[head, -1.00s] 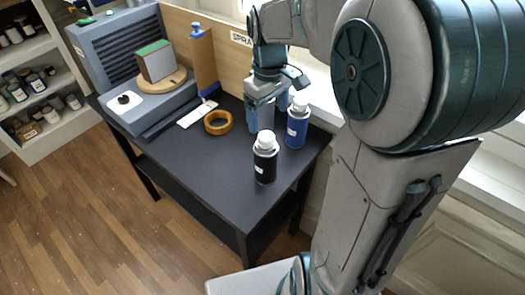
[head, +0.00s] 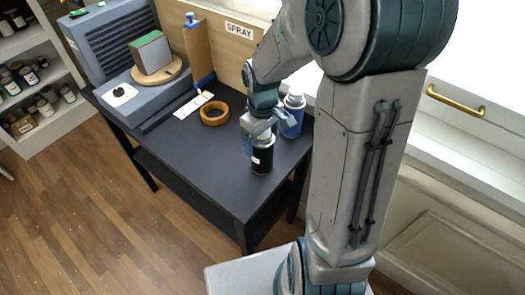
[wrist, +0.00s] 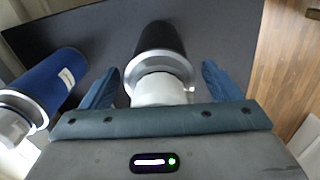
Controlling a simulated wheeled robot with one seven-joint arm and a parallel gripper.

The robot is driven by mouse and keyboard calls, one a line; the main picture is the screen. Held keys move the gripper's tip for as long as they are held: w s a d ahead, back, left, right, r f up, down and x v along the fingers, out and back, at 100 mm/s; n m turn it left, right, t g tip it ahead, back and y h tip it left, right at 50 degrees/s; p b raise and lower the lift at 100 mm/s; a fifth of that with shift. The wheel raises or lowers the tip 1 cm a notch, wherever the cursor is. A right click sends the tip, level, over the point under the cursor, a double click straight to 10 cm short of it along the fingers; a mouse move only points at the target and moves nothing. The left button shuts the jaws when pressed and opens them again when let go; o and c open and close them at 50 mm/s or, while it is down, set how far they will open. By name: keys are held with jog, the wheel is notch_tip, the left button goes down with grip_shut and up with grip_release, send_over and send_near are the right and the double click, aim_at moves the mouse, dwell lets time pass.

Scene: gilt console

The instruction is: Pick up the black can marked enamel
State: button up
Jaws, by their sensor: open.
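The black can (head: 262,158) stands upright on the dark table near its front right part, with a white label patch on its side. My gripper (head: 258,132) is at its top, and its fingers hide the can's white cap in the head view. In the wrist view the black can (wrist: 160,42) with its grey shoulder and white cap lies between my two open blue fingers (wrist: 160,85), with a gap on each side. The lettering on the label is too small to read.
A blue can (head: 292,115) stands close behind and right of the black can; it also shows at left in the wrist view (wrist: 50,85). A tape roll (head: 214,113) lies farther left. A grey slatted unit (head: 115,45) stands at the back left. The table's front left area is clear.

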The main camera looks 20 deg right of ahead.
jog(key=c, duration=1.6)
jog(key=shift+c, duration=0.9)
jog(key=shift+r, duration=0.15)
